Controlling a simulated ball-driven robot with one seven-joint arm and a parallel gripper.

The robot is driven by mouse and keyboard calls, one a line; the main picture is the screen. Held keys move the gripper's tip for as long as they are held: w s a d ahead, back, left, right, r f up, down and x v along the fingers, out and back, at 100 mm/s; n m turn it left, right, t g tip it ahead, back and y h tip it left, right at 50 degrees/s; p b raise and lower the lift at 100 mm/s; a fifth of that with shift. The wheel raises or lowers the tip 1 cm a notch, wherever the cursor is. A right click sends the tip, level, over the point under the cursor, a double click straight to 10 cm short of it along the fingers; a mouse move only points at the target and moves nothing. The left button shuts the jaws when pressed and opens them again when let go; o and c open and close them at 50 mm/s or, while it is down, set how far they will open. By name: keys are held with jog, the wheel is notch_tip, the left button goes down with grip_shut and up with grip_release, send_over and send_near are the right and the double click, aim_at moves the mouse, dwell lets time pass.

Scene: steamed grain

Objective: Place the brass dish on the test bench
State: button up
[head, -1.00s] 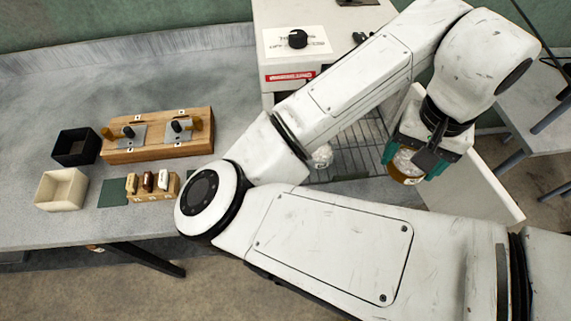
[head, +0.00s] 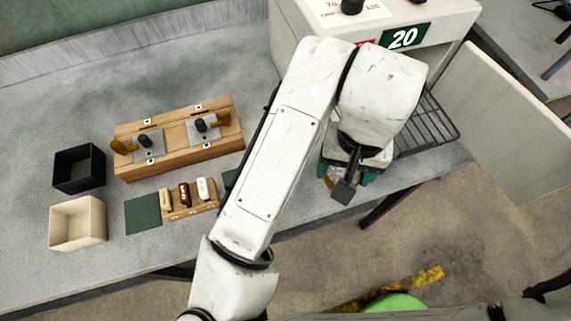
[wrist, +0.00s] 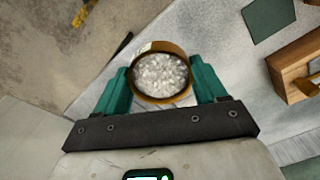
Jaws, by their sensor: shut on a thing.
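The brass dish (wrist: 160,98) is round and filled with pale, whitish grain. In the wrist view it sits between the two teal fingers of my gripper (wrist: 161,76), which is shut on it. In the head view my gripper (head: 350,181) is over the front edge of the grey bench (head: 90,110). Only a small amber part of the dish (head: 329,180) shows there; the wrist hides the rest. One dark green mat (head: 143,214) lies on the bench at left. A second green patch (head: 230,179) is partly hidden by my arm.
A wooden block with several small pieces (head: 190,200) stands beside the left mat. Behind it is a wooden fixture (head: 180,140). A black bin (head: 79,168) and a cream bin (head: 77,223) stand left. A white machine reading 20 (head: 403,38), its door (head: 505,125) open, holds a wire rack (head: 430,125).

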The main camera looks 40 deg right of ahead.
jog(key=w+a+f, duration=0.1)
jog(key=w+f, duration=0.1)
jog(key=w, duration=0.1)
jog(key=w+a+f+p, duration=0.1)
jog(key=w+f, duration=0.2)
jog(key=w+a+f, duration=0.1)
jog(key=w+f, duration=0.1)
jog(key=w, duration=0.2)
jog(key=shift+a+f+p, duration=0.25)
jog(key=shift+f+p, duration=0.05)
jog(key=shift+w+a+f, duration=0.15)
jog(key=shift+w+f, duration=0.3)
jog(key=shift+f, duration=1.75)
jog(key=shift+f, duration=0.15)
jog(key=o, duration=1)
jog(key=shift+o, duration=0.2)
notch_tip(320, 180, up, 12)
